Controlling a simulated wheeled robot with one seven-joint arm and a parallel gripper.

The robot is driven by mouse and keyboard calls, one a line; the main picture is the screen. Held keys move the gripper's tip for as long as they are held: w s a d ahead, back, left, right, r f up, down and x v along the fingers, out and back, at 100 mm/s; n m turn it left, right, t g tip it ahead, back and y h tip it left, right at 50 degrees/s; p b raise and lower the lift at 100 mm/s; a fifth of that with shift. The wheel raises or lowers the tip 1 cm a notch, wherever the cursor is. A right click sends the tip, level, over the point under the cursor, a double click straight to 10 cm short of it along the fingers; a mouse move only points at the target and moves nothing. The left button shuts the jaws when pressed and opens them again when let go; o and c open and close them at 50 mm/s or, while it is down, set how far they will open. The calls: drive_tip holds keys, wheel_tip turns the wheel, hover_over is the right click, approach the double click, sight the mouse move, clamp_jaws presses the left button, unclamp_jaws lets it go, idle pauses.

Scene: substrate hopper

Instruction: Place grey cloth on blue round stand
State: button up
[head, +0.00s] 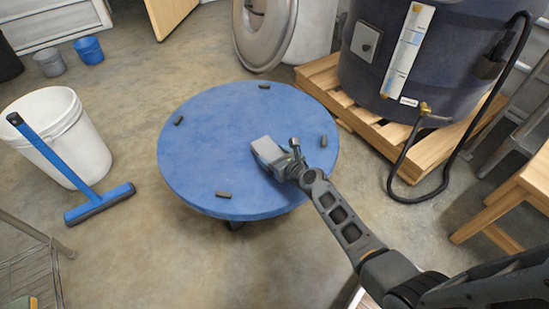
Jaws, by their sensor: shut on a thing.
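The blue round stand (220,135) is in the middle of the head view, low above the floor. Several small dark blocks sit around the rim of its top. My gripper (275,158) is over the right part of the stand top, reaching in from the lower right. It is shut on a grey cloth (265,149), seen as a small folded grey piece at the fingertips. I cannot tell whether the cloth touches the stand top. The gripper hides part of the cloth and the stand surface below.
A white bucket (75,130) and a blue squeegee (100,202) are at the left. A dark tank (440,50) with a hose stands on a wooden pallet (325,75) at the back right. A wooden stool (510,205) is at the right. The stand's left half is clear inside its rim blocks.

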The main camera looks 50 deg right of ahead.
drive_tip(key=shift+f, duration=0.1)
drive_tip(key=o, duration=1)
